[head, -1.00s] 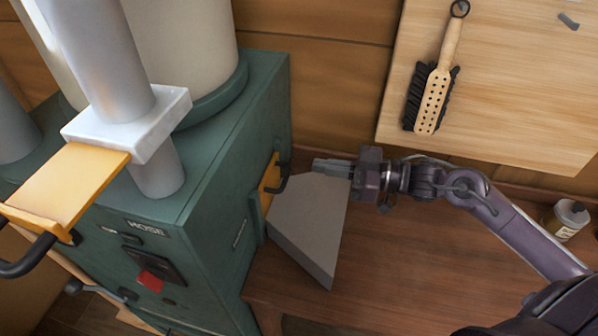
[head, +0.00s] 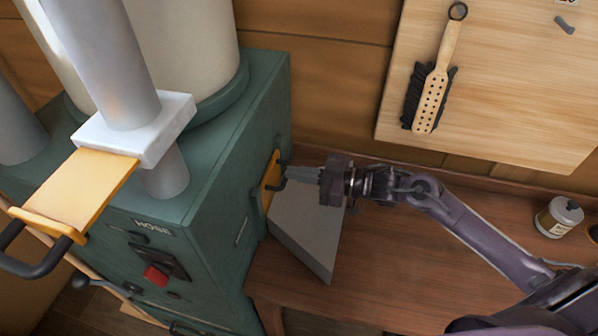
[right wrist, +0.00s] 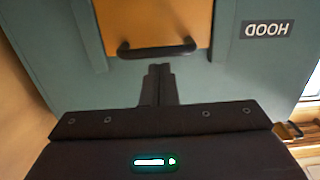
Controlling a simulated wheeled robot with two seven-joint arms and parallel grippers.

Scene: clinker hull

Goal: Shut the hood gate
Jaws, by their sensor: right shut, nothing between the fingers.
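The hood gate is a yellow plate (head: 268,181) with a black handle (head: 278,178), on the right side of the green cabinet, above a grey sloped hood. In the right wrist view the yellow plate (right wrist: 165,20) fills the top middle. Its black handle (right wrist: 156,48) crosses the plate's near edge, beside an upside-down HOOD label (right wrist: 266,29). My right gripper (head: 291,172) is shut and empty, its fingertips close to the handle. In the wrist view the fingertips (right wrist: 160,68) are just below the handle; I cannot tell if they touch. My left gripper is not in view.
The green cabinet (head: 220,190) carries another yellow gate plate (head: 82,190), sticking out of a white block on a grey pipe near the HOSE label. The grey hood (head: 305,235) stands below my gripper. A brush (head: 432,90) hangs on a board; a jar (head: 559,217) stands at right.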

